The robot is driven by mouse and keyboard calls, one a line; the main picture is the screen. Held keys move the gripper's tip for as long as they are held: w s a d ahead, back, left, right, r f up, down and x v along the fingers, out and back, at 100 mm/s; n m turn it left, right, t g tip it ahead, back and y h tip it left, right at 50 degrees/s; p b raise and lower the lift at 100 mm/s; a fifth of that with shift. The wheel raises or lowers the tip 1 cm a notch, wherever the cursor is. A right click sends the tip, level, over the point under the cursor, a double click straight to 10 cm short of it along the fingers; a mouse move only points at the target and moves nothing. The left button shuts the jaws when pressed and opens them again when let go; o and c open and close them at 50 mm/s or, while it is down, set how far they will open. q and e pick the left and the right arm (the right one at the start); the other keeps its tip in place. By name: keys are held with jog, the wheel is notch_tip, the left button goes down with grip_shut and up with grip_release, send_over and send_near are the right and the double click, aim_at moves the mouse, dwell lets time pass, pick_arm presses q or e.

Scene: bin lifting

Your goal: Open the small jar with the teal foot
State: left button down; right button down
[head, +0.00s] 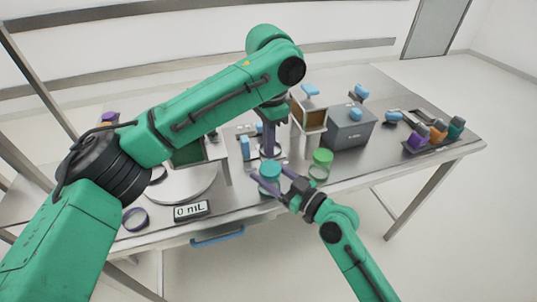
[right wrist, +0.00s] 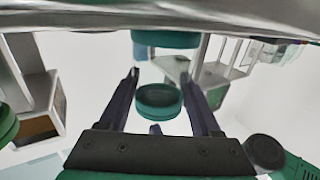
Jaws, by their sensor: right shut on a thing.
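The small jar with the teal foot stands near the table's front edge, with its teal lid (head: 270,168) on top. In the right wrist view, the teal foot (right wrist: 165,39) is at the top and the lid (right wrist: 160,100) is in the middle, with clear body between. My right gripper (head: 283,183) reaches in from the front right and is shut on the jar, a finger on each side. My left gripper (head: 267,147) points down just behind and above the lid. Its finger gap is not clear, and whether it touches the lid cannot be told.
A similar jar with a green lid (head: 322,156) stands close on the right. Behind are a grey box (head: 350,132) and an open-fronted box (head: 311,119). Coloured blocks (head: 436,135) are at the far right.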

pick_arm(q)
jog(key=shift+f, duration=0.15)
pick_arm(e)
jog(key=shift+c, duration=1.6)
grip_release()
jog(key=shift+f, duration=0.25)
pick_arm(q)
jog(key=shift+w, duration=0.1)
pick_arm(e)
jog(key=o, duration=0.3)
pick_arm(q)
jog(key=shift+w+f, duration=0.1)
pick_arm(e)
jog(key=shift+w+r, duration=0.1)
jog(key=shift+w, duration=0.05)
